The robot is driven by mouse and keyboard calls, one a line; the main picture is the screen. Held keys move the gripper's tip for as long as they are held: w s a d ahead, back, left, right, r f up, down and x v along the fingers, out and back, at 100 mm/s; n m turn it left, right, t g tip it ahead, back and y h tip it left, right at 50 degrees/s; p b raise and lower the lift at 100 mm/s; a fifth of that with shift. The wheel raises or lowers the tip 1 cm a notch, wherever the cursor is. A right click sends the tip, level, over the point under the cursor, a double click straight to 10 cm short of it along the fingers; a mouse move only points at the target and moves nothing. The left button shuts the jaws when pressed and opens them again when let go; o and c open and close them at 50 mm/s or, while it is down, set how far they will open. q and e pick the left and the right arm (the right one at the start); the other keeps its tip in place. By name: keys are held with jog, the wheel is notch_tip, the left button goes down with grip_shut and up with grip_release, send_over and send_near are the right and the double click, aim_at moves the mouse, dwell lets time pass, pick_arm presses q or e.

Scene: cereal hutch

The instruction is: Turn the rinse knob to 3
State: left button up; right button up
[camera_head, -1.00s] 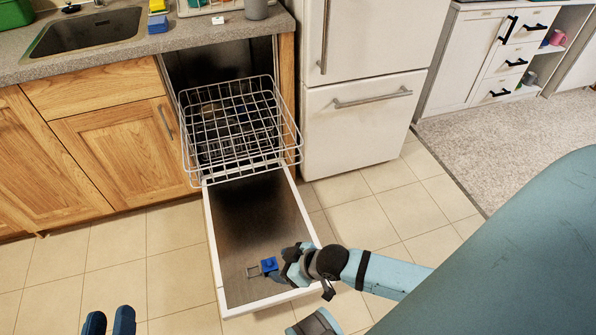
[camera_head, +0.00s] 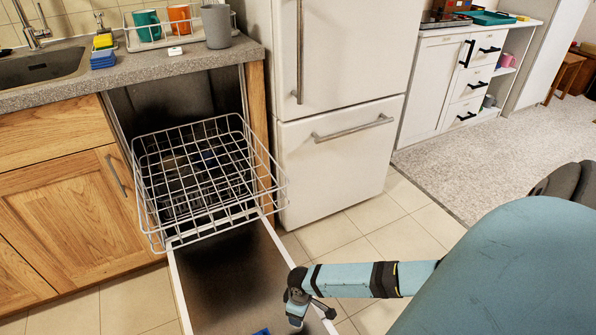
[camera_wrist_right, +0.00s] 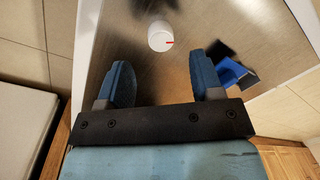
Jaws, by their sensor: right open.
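The likely rinse knob is a small white round knob (camera_wrist_right: 161,36) with a red mark on its edge. It sits on the inner face of the lowered dishwasher door (camera_head: 215,270). My right gripper (camera_wrist_right: 160,75) is open and empty; in the wrist view the knob shows beyond its fingertips, about midway between them, apart from both. In the head view the right gripper (camera_head: 297,312) is over the door's right edge, and I cannot make out the knob there. I cannot read any numbers around it. My left gripper is out of view.
A blue piece (camera_wrist_right: 235,73) lies on the door, close beside one right finger in the wrist view. The wire rack (camera_head: 205,175) is pulled out above the door. The fridge (camera_head: 340,120) stands right of the dishwasher. Tiled floor (camera_head: 375,225) is free in front of the fridge.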

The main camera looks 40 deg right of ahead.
jog(key=f+b, duration=0.1)
jog(key=f, duration=0.1)
jog(key=f+b, duration=0.1)
jog(key=f, duration=0.1)
jog(key=shift+a+f, duration=0.2)
jog(key=shift+f, duration=0.7)
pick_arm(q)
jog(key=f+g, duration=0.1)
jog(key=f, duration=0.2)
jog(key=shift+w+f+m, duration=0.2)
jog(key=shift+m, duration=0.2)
